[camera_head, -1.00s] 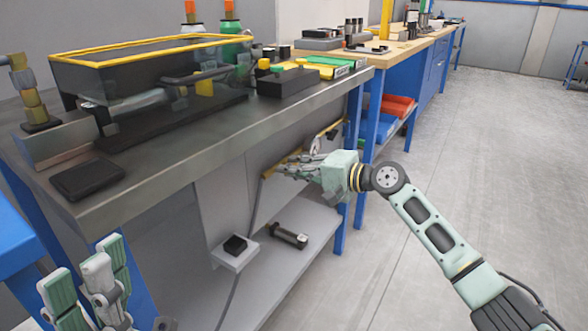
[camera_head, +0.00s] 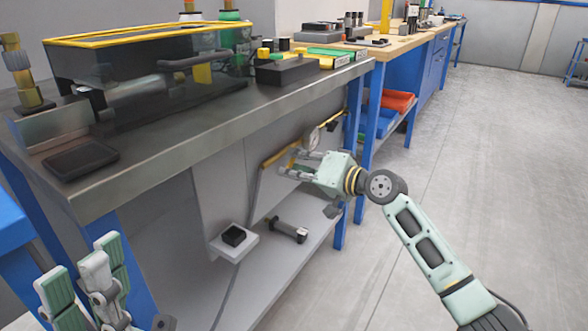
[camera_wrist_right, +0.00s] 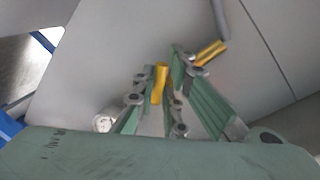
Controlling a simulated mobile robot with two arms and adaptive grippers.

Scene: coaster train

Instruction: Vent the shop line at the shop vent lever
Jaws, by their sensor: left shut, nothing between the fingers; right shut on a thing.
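My right gripper (camera_head: 296,164) is under the front of the metal workbench, at a yellow line (camera_head: 279,156) with a round gauge (camera_head: 313,138). In the right wrist view a short yellow bar (camera_wrist_right: 158,83) stands between its fingers, and the gripper is shut on it. This bar looks like the shop vent lever, but no label on it is readable. Another yellow piece (camera_wrist_right: 210,53) shows beyond the right-hand finger. The fingers hide part of the line in the head view. My left gripper (camera_head: 84,262) is shut and empty at lower left, away from the line.
The metal bench (camera_head: 190,133) carries a yellow-rimmed clear box (camera_head: 120,65) and a black tray (camera_head: 80,160). Below are a small white bracket with a black block (camera_head: 233,236) and a dark cylinder (camera_head: 289,230) on the lower shelf. Open floor (camera_head: 460,200) lies at right.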

